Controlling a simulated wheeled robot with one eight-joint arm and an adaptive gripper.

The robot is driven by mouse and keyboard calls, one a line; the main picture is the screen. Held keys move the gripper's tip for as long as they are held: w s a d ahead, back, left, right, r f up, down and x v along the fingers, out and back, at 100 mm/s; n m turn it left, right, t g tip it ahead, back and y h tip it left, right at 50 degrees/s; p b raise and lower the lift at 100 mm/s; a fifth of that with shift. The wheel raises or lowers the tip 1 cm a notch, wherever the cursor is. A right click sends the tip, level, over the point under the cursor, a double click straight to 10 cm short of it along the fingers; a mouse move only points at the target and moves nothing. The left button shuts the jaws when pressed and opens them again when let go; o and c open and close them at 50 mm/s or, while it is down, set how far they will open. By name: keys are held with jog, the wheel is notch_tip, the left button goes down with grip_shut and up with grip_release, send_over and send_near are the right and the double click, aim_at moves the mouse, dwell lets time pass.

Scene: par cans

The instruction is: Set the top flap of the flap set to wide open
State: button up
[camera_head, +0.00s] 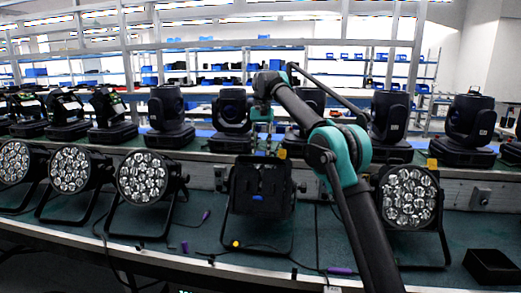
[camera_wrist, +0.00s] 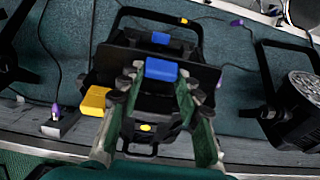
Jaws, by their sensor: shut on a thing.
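The flap set (camera_head: 250,207) is on a black par can lamp in the middle of the bench. Its top flap (camera_wrist: 115,55) carries a blue tab (camera_wrist: 161,69), and a second blue tab (camera_wrist: 160,38) shows beyond it. The head view shows a lower blue tab (camera_head: 258,198) on the lamp's front. My gripper (camera_wrist: 160,82) has one finger on each side of the nearer blue tab and is shut on it. In the head view my gripper (camera_head: 262,148) is at the lamp's top edge. The top flap's exact angle is hard to tell.
A yellow tag (camera_wrist: 94,100) sits beside the flaps. Par cans stand left (camera_head: 143,177) and right (camera_head: 408,197). Moving-head lights (camera_head: 170,117) line the shelf behind. Cables and purple plugs (camera_head: 340,270) lie on the bench. A black open box (camera_head: 491,267) is at front right.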

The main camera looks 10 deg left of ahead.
jog(key=shift+w, duration=0.1)
dwell(0.4)
jog(key=o, duration=1.2)
jog(key=shift+c, duration=0.2)
